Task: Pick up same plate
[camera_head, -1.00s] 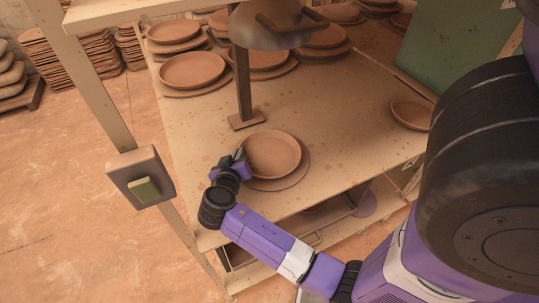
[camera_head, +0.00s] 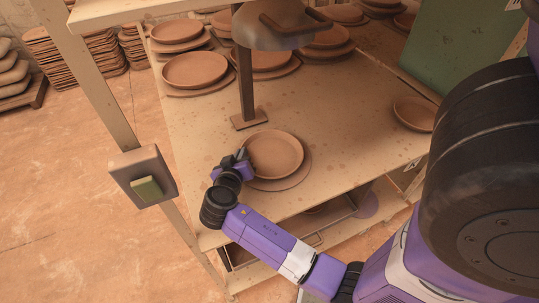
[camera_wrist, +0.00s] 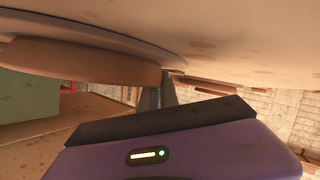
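A round brown clay plate (camera_head: 273,153) with a raised rim lies near the front of the wooden table. It rests on a flatter disc (camera_head: 299,178) that shows around its right and front edge. My gripper (camera_head: 241,157) is at the plate's left rim, low over the table. In the wrist view, which appears upside down, the plate's side (camera_wrist: 80,62) fills the upper left. My fingertips (camera_wrist: 158,97) are close together at the end of its rim. Whether they grip the rim or only stand beside it is unclear.
A post with a foot (camera_head: 248,118) and a grey head (camera_head: 275,25) stand behind the plate. Stacked plates (camera_head: 195,72) fill the back of the table. A single bowl (camera_head: 413,114) sits at the right. A switch box (camera_head: 143,177) is on the left table leg. The table's middle is clear.

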